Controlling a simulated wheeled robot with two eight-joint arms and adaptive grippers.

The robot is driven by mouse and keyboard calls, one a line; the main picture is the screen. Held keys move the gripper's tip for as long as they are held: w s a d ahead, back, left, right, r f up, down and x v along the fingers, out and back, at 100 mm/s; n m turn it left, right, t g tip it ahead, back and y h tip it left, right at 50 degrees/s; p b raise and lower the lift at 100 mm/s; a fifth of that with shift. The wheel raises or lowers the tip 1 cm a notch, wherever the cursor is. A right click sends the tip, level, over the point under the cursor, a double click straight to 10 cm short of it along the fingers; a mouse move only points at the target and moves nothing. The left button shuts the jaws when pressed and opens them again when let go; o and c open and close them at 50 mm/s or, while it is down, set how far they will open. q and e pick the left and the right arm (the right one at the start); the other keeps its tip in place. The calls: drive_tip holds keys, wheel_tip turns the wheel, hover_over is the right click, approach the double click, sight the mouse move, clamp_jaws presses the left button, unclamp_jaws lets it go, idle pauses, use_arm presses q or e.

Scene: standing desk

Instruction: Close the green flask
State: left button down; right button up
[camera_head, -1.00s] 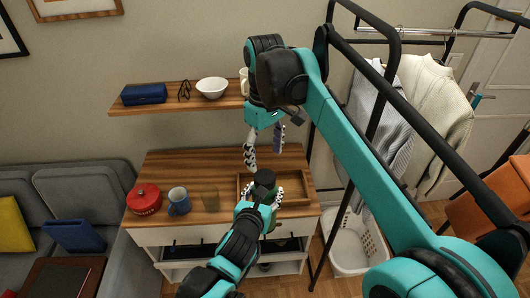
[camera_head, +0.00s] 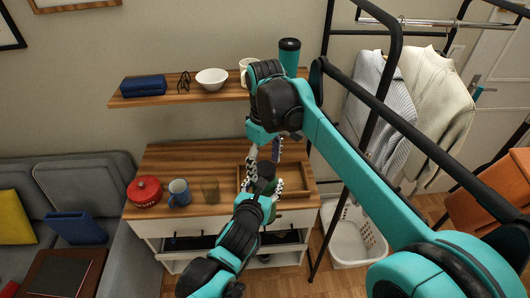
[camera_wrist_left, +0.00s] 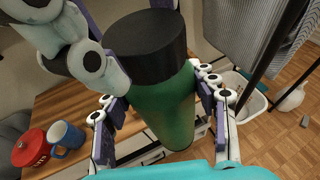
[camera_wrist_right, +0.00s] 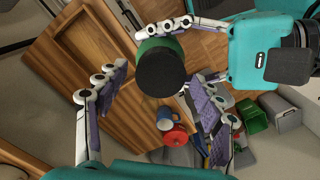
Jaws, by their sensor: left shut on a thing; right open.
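The green flask (camera_wrist_left: 165,108) stands roughly upright with a black cap (camera_wrist_left: 145,45) on its top; whether the cap is tight cannot be told. My left gripper (camera_wrist_left: 160,120) is shut on the flask's body. In the head view the flask (camera_head: 265,186) is mostly hidden by my grippers, in front of the desk. My right gripper (camera_wrist_right: 155,100) is open, with its fingers spread on either side of the cap in the right wrist view. In the head view my right gripper (camera_head: 264,160) is just above the flask.
A wooden tray (camera_head: 298,181) lies on the desk behind the flask. A shelf (camera_head: 190,93) holds a bowl (camera_head: 212,79) and a teal tumbler (camera_head: 289,58). A clothes rack stands at right.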

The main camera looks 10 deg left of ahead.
drive_tip(key=shift+f, duration=0.6)
drive_tip(key=c, duration=1.2)
drive_tip(key=m, duration=0.4)
drive_tip(key=shift+c, duration=0.2)
drive_tip(key=m, duration=0.3)
drive_tip(key=shift+m, duration=0.4)
drive_tip(key=o, duration=1.4)
